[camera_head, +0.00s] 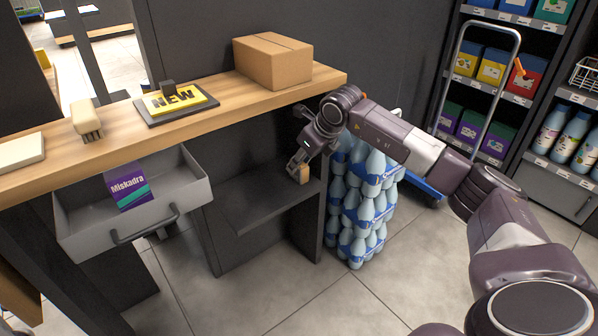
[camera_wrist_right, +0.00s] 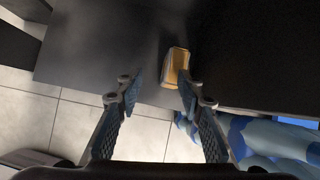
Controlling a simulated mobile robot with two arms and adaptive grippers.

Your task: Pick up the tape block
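The tape block (camera_head: 305,174), a small tan-yellow block, is at the dark lower shelf under the wooden counter, near that shelf's right end. In the right wrist view the tape block (camera_wrist_right: 177,67) shows just beyond the tip of the right-hand finger, off to the right of the gap's middle. My right gripper (camera_head: 297,165) reaches in under the counter beside the block and partly hides it. In the wrist view my right gripper (camera_wrist_right: 161,88) is open, with nothing between its fingers. Whether a finger touches the block I cannot tell. My left gripper is out of view.
The dark shelf (camera_head: 245,200) is otherwise bare. The wooden counter (camera_head: 215,112) above carries a cardboard box (camera_head: 272,62), a NEW sign (camera_head: 177,99) and a brush (camera_head: 86,118). An open grey drawer (camera_head: 85,222) holds a purple box (camera_head: 127,187). Stacked blue bottles (camera_head: 358,205) stand right of the shelf.

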